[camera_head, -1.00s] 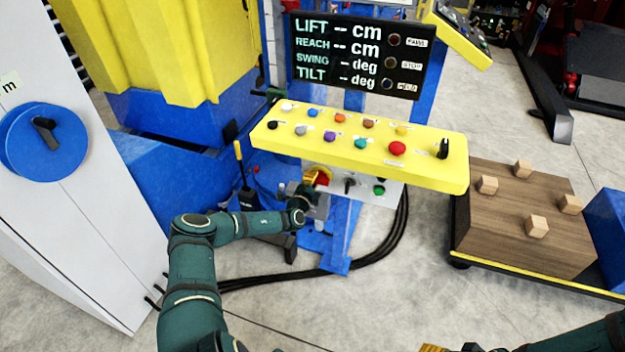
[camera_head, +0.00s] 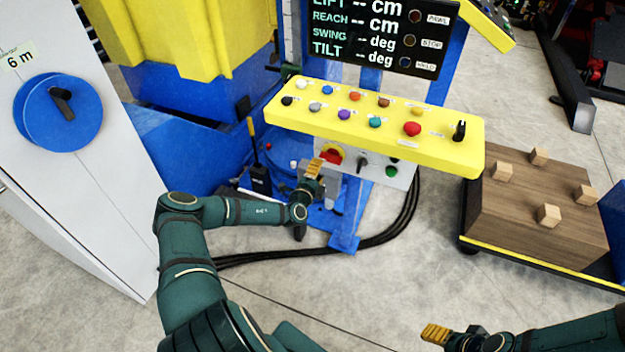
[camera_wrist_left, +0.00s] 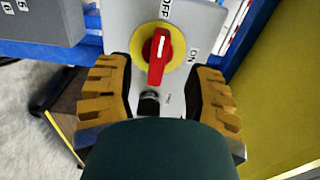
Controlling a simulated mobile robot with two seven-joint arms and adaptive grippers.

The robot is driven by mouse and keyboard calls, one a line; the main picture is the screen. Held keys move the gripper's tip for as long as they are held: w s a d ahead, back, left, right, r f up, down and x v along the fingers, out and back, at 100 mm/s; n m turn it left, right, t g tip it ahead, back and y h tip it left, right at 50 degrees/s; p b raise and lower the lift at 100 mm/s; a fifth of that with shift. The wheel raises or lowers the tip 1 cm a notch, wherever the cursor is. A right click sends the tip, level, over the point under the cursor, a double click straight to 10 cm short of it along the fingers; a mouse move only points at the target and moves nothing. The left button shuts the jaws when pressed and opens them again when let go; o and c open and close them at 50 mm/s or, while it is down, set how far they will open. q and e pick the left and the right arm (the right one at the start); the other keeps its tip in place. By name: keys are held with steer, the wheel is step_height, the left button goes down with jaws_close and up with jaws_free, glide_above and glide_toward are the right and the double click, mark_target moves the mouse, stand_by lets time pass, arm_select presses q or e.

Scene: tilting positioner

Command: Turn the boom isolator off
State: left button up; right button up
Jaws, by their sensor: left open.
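The boom isolator is a red rotary handle on a yellow disc (camera_head: 332,156), low on a grey plate under the yellow button panel. In the left wrist view the red handle (camera_wrist_left: 159,56) lies nearly lengthwise, with its white-marked end towards the OFF label (camera_wrist_left: 167,10). The ON label (camera_wrist_left: 193,50) is to its right. My left gripper (camera_head: 314,176) is open in front of the isolator. In the wrist view its fingers (camera_wrist_left: 158,78) stand on either side of the handle, apart from it. My right gripper (camera_head: 436,334) is low in the head view, away from the panel; its jaw opening is unclear.
The button panel (camera_head: 380,133) overhangs the isolator plate. A black selector (camera_head: 363,160) and green button (camera_head: 392,171) sit right of the isolator. A black lever box (camera_head: 259,180) stands to the left. A wooden block cart (camera_head: 535,225) is at right.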

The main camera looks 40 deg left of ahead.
arm_select(q)
steer(key=v, duration=0.5)
stand_by(0.4)
